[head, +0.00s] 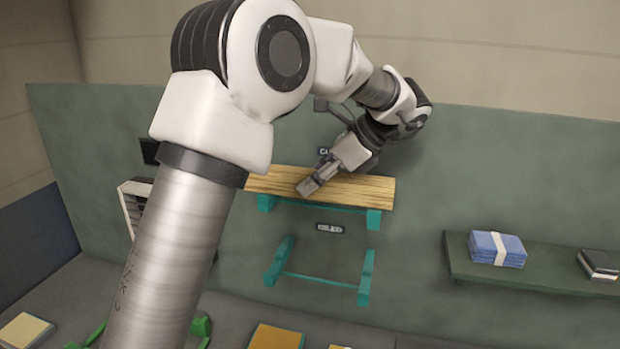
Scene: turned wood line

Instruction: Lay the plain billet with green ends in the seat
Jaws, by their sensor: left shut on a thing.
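A long wooden billet (368,190) with visible grain lies across the upper teal seat (374,218) on the green wall panel. No green shows on its right end; its left end is hidden behind my left arm. My left gripper (308,187) reaches down to the billet's middle from above and is shut on it. The fingers hide the exact contact. A lower teal seat (322,281) with two arms and a crossbar stands empty below. My right gripper is not in view.
A green shelf (548,279) at the right carries a blue banded stack (497,249) and a dark box (599,265). A yellow-topped block (24,330) and an orange block (276,337) lie below. A small label (329,228) sits between the seats.

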